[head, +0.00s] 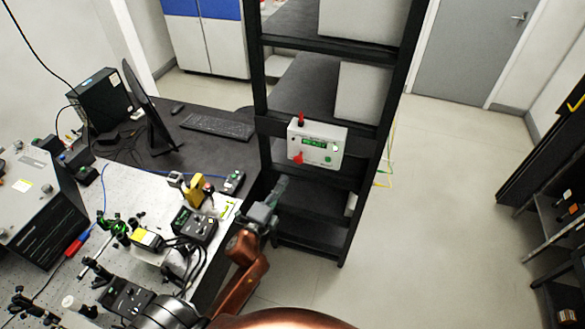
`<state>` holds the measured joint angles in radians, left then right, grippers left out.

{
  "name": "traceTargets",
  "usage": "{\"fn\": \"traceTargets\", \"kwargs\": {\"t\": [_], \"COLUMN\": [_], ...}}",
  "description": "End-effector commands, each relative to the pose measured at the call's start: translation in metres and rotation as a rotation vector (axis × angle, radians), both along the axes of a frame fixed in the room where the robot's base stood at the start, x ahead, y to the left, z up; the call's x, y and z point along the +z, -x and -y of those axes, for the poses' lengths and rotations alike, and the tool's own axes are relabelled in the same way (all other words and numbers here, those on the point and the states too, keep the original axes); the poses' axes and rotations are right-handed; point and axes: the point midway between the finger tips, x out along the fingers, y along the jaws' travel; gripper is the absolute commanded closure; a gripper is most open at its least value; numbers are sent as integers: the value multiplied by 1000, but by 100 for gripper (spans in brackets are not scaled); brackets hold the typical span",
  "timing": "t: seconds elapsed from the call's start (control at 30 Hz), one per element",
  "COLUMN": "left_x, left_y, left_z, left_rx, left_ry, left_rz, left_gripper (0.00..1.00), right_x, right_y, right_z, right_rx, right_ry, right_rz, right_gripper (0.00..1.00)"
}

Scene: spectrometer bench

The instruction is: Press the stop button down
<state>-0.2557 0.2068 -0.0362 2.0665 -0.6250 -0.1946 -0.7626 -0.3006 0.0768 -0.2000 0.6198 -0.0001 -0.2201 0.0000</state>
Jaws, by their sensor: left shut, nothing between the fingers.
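A white control box (330,136) is mounted on the front of the black rack. It has a green-lit display (314,142), a red button (298,158) at its lower left, and a green button (328,160) at its lower right. The labels are too small to read; the red button looks like the stop button. My left gripper (280,184) is shut and empty, below and slightly left of the red button in the picture, apart from it. Nothing hides the buttons. My right gripper is not in view.
The black rack (258,84) rises behind the left gripper. The optical table (92,217), crowded with instruments and cables, lies to the left. A desk with a keyboard (218,126) and monitor (150,110) stands behind it. The floor (440,200) to the right is clear.

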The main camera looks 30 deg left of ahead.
Motion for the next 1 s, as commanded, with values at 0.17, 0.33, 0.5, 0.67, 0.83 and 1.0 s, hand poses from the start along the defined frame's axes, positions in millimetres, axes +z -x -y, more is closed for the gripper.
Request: {"fn": "traceTargets", "kwargs": {"t": [0.17, 0.33, 0.5, 0.67, 0.83, 1.0], "left_x": [3, 4, 5, 5, 6, 6], "left_y": [-37, -61, -73, -75, -75, -84], "left_z": [-2, -5, -6, -6, -6, -9], "left_rx": [-2, -2, -1, 0, 0, 0], "left_ry": [-1, 0, 1, 1, 1, 1], "left_rz": [2, 1, -1, -1, -1, 0], "left_gripper": [100, 100, 100, 100, 100, 100], "right_x": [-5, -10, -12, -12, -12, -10], "right_y": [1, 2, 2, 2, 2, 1], "right_z": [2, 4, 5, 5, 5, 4], "right_rx": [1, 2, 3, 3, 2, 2], "right_ry": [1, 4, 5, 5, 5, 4], "right_rz": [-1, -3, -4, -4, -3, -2], "right_gripper": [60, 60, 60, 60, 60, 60]}}
